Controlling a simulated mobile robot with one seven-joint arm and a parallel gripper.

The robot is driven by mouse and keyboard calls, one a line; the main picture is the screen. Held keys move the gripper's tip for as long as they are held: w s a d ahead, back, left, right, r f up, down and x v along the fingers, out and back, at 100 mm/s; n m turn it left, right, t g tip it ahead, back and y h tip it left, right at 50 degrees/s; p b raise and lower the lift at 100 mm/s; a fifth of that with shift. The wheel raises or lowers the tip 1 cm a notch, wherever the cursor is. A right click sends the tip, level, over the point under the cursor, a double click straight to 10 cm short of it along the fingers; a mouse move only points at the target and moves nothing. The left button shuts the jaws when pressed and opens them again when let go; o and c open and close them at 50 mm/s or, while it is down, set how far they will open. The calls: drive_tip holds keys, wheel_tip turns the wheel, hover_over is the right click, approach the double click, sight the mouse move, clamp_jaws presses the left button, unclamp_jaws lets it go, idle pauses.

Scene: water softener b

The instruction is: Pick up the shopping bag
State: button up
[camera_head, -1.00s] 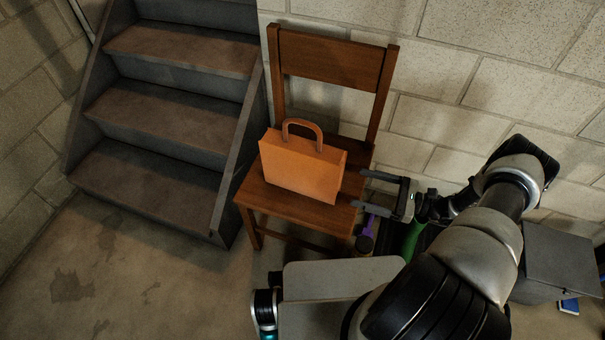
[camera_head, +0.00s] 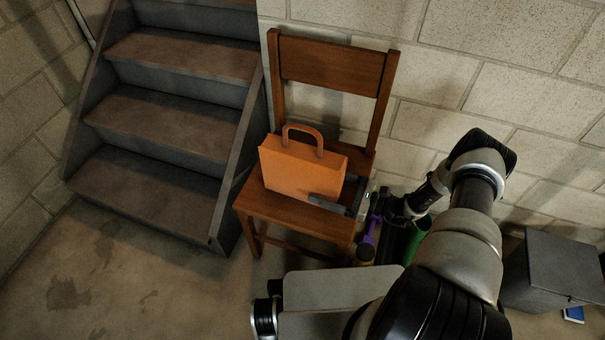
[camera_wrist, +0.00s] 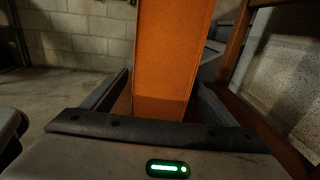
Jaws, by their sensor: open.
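An orange shopping bag (camera_head: 300,168) with a looped handle stands upright on the seat of a wooden chair (camera_head: 283,207). My gripper (camera_head: 330,190) is at the bag's right end, with one finger in front of its lower right corner and the other finger mostly hidden behind it. In the wrist view the bag (camera_wrist: 170,55) rises narrow-end-on between the two spread fingers of my gripper (camera_wrist: 165,100). The jaws are open, and I cannot tell whether either finger touches the bag.
The chair's backrest (camera_head: 335,62) stands behind the bag, near a block wall (camera_head: 450,65). Stairs (camera_head: 160,115) rise on the left. A purple item (camera_head: 371,228), a green item (camera_head: 416,238) and a dark box (camera_head: 553,270) are at the right. Floor at lower left is clear.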

sight(313, 161)
drive_tip(key=x, duration=0.4)
drive_tip(key=shift+a+b, duration=0.2)
drive_tip(key=shift+b, duration=0.1)
drive_tip(key=c, duration=1.5)
drive_tip(key=shift+o, duration=0.2)
wheel_tip(313, 161, up, 10)
drive_tip(key=p, duration=0.3)
